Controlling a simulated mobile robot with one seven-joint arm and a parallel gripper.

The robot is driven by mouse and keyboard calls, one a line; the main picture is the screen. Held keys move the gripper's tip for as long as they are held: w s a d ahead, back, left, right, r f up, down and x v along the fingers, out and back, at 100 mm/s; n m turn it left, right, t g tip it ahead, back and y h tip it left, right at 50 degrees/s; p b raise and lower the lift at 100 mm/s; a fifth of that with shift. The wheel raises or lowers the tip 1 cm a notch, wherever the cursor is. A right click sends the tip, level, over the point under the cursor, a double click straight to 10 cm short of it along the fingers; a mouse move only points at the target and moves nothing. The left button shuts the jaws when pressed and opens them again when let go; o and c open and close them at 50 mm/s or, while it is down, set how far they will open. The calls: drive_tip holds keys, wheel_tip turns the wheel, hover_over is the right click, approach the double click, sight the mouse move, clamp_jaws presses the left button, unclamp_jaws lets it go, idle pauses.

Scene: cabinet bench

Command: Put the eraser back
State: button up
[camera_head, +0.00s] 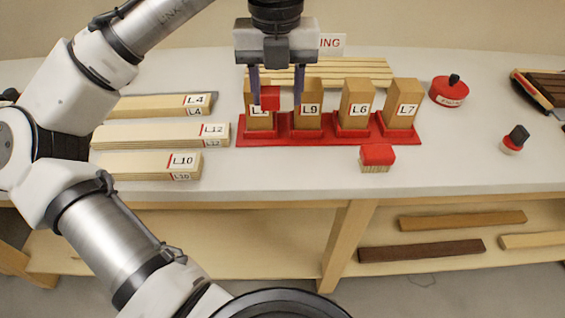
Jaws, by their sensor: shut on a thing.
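My gripper (276,101) points down above the left part of the red rack (258,139). It is shut on a small red block (269,97), which looks like the eraser; no label on it shows. The red block hangs in front of the upright wooden block at the left end of the rack and covers part of its label. Whether it touches that block I cannot tell. A red-topped block with a pale ribbed lower part (377,156) sits on the bench in front of the rack.
Upright blocks L9 (308,93), L6 (354,97) and L7 (401,98) stand in the rack. Boards L4, L12 (160,135) and L10 lie left. A slatted wooden piece (360,71) lies behind. A round red item (449,91) and a black-knobbed item (515,139) stand right.

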sight(278, 109)
wheel_tip(278, 109, down, 16)
drive_tip(key=shift+f, duration=0.1)
drive_tip(key=shift+f, duration=0.1)
idle(0.4)
drive_tip(key=o, duration=0.9)
wheel_tip(278, 109, up, 12)
drive_tip(key=shift+r, duration=0.15)
